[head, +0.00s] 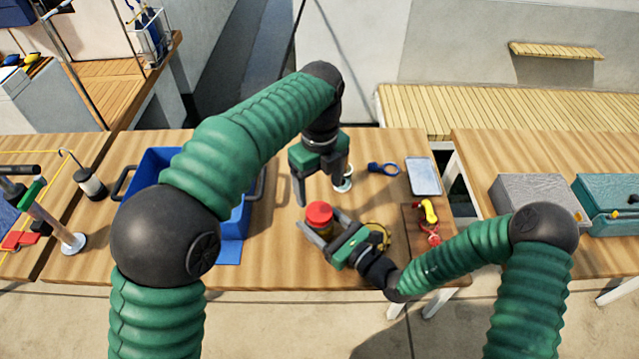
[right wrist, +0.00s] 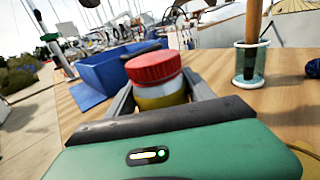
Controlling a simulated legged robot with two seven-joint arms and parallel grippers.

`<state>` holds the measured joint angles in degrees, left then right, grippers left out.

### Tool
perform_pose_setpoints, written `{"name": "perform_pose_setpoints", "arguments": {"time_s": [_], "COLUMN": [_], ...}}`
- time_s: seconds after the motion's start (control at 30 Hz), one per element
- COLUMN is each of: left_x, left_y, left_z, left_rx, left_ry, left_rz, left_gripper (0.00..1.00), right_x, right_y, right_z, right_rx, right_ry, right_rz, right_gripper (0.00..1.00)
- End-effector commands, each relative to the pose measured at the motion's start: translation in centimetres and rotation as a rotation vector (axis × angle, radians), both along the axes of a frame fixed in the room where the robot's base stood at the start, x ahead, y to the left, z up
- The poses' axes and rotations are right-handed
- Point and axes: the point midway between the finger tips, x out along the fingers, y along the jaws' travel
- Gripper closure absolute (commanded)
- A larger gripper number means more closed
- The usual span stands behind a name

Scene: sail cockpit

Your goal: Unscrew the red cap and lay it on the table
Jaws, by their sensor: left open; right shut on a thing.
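A jar (right wrist: 162,98) with yellowish contents stands on the wooden table (head: 290,260), its red cap (head: 319,213) on top. The red cap also shows in the right wrist view (right wrist: 153,67), seated on the jar. My right gripper (head: 318,232) is shut on the jar's body below the cap, with a finger on each side. My left gripper (head: 319,190) is open and empty, pointing down behind the jar and above the table. The lower part of the jar is hidden by my right gripper.
A blue bin (head: 232,222) stands left, partly behind my left arm. A glass holder (right wrist: 250,62) with a wooden-handled tool stands behind the jar. A blue ring-shaped item (head: 383,168), a grey tray (head: 422,176) and a yellow-handled tool (head: 429,211) lie right. Table front is clear.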

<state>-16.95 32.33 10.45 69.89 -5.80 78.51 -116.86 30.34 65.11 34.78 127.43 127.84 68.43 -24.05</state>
Motion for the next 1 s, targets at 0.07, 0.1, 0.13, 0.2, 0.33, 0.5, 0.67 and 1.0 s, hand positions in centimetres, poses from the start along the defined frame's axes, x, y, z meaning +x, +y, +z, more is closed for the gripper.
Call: {"name": "perform_pose_setpoints", "arguments": {"time_s": [0.07,0.1,0.13,0.2,0.33,0.5,0.67,1.0], "left_x": [0.0,0.1,0.1,0.1,0.1,0.0,0.0,0.1], "left_y": [0.0,0.0,0.0,0.0,-0.1,-0.1,0.0,-0.1], "left_z": [0.0,0.0,0.0,0.1,-0.1,-2.1,-5.2,-8.0], "left_rx": [-0.002,-0.002,-0.003,-0.003,-0.004,-0.003,-0.004,-0.003], "left_ry": [0.000,0.001,0.000,0.000,0.001,0.003,0.003,0.000], "left_rz": [-0.215,-0.313,-0.378,-0.501,-0.618,-0.635,-0.633,-0.631], "left_gripper": [0.26,0.26,0.26,0.26,0.26,0.26,0.26,0.26], "right_x": [0.0,0.0,0.0,0.0,0.0,0.0,0.0,0.0], "right_y": [-0.1,-0.1,-0.1,-0.1,-0.1,-0.1,-0.1,-0.1], "right_z": [-0.1,-0.1,-0.1,-0.1,-0.1,-0.1,-0.1,-0.1], "right_rx": [-0.001,-0.001,-0.001,-0.001,-0.001,-0.001,-0.001,-0.001], "right_ry": [0.003,0.003,0.003,0.003,0.003,0.003,0.003,0.003], "right_rz": [-0.001,-0.001,-0.001,-0.001,-0.001,-0.001,-0.001,-0.001], "right_gripper": [1.00,1.00,1.00,1.00,1.00,1.00,1.00,1.00]}}
